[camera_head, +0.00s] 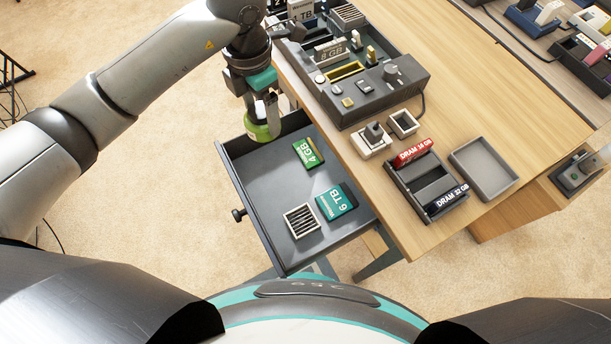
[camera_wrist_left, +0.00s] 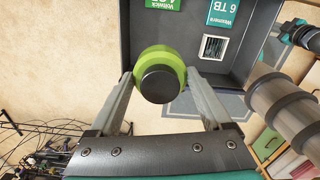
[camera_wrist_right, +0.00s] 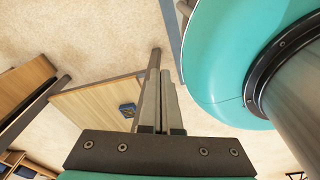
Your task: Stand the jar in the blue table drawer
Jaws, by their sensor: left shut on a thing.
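A lime-green jar (camera_head: 262,130) with a dark round end is held by my left gripper (camera_head: 262,108). In the left wrist view the jar (camera_wrist_left: 174,60) sits between the two fingers, its dark end facing the camera. The table drawer (camera_head: 352,232) is pulled open and looks dark blue-grey. In the head view the jar overlaps the drawer's far left corner; its height above the floor of the drawer is hard to tell. My right gripper (camera_wrist_right: 161,62) shows only in its wrist view, with its fingers together and nothing between them.
In the drawer lie a green 4 GB box (camera_head: 308,153), a teal 6 TB box (camera_head: 337,201) and a white slotted block (camera_head: 301,220). The drawer's left side is bare. The wooden table (camera_head: 440,110) carries a grey console (camera_head: 370,90) and trays.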

